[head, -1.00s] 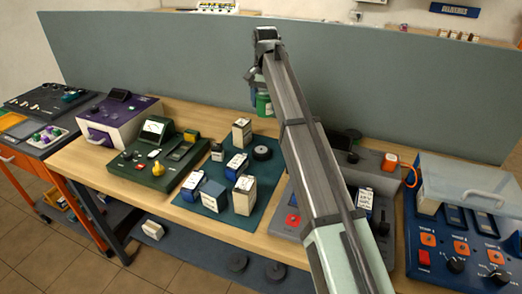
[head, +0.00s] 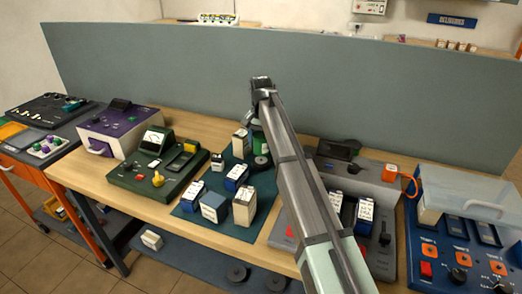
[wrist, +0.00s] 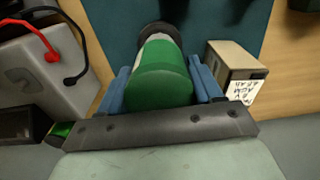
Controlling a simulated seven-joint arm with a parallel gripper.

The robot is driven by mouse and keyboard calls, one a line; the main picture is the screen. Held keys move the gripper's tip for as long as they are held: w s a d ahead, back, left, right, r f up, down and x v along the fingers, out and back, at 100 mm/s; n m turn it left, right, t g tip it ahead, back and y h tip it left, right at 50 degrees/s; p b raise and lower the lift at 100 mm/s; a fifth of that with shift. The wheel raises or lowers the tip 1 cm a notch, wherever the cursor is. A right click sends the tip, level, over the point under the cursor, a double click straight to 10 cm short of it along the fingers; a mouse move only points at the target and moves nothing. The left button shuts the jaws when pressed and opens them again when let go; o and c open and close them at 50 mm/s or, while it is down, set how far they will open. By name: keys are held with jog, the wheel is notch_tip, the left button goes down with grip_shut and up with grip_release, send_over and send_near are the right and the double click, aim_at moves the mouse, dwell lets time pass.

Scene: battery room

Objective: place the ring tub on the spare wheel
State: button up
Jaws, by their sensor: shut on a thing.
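My gripper (wrist: 160,84) is shut on the green ring tub (wrist: 160,92), with a blue finger on each side of it. In the head view my gripper (head: 258,118) and the tub (head: 257,143) are partly hidden by my arm. The spare wheel (head: 261,162), a small black wheel, lies on the dark teal mat (head: 188,208) just below the tub. In the wrist view the wheel (wrist: 157,28) shows as a dark curve past the tub's far end. I cannot tell whether tub and wheel touch.
A cream labelled block (wrist: 232,68) stands close to the right finger. Several blue and cream blocks stand nearer on the mat. A grey unit with red and black leads (wrist: 42,68) is on the left in the wrist view. A grey partition (head: 200,80) stands behind the bench.

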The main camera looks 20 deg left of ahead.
aim_at(261, 149)
jog(key=shift+f, duration=1.85)
jog(key=shift+f, duration=0.15)
jog(key=o, duration=1.1)
notch_tip(261, 149, up, 12)
jog(key=shift+r, duration=0.15)
